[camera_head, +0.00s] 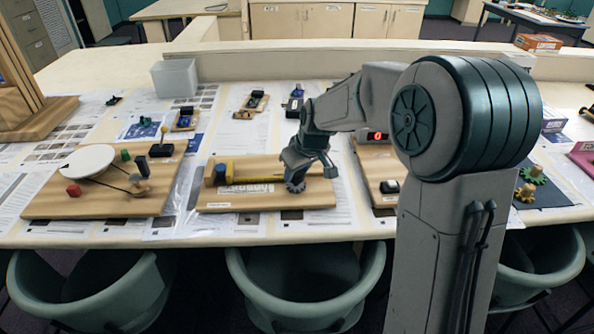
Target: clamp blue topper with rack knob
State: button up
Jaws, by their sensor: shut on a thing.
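A blue topper (220,173) stands at the left end of a yellow rack (252,170) on a wooden board (265,200) in the head camera view. The rack runs left to right across the board. A dark, toothed rack knob (295,188) is near the board's right part, in front of the rack. My gripper (297,175) points down over the knob and is shut on it. The fingers hide the upper part of the knob. The small picture does not show whether the topper is touched on both sides.
To the left is a board (95,202) with a white disc (88,160) and small blocks. To the right is a board with a red digital display (377,136), partly behind my arm. A clear bin (175,77) stands at the back. Green chairs (305,285) line the table's front edge.

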jog(key=shift+n, duration=0.5)
jog(key=o, duration=1)
jog(key=b+v, duration=0.1)
jog(key=v, duration=1.3)
jog(key=shift+w+d, duration=0.1)
jog(key=shift+w, duration=0.1)
jog(key=s+d+f+m+h, duration=0.1)
jog(key=s+d+f+m, duration=0.1)
jog(key=s, duration=0.6)
jog(key=s+d+f+m, duration=0.3)
jog(key=s, duration=0.5)
jog(key=s+d+f+m+g+h, duration=0.1)
jog(key=s+d+f+m, duration=0.1)
jog(key=s, duration=0.5)
jog(key=shift+s+d+f+m+h, duration=0.15)
jog(key=shift+s+d+f+m, duration=0.1)
jog(key=shift+f, duration=0.15)
jog(key=shift+s+d+f+m+h, duration=0.15)
jog(key=shift+d+f, duration=0.1)
jog(key=shift+f, duration=0.2)
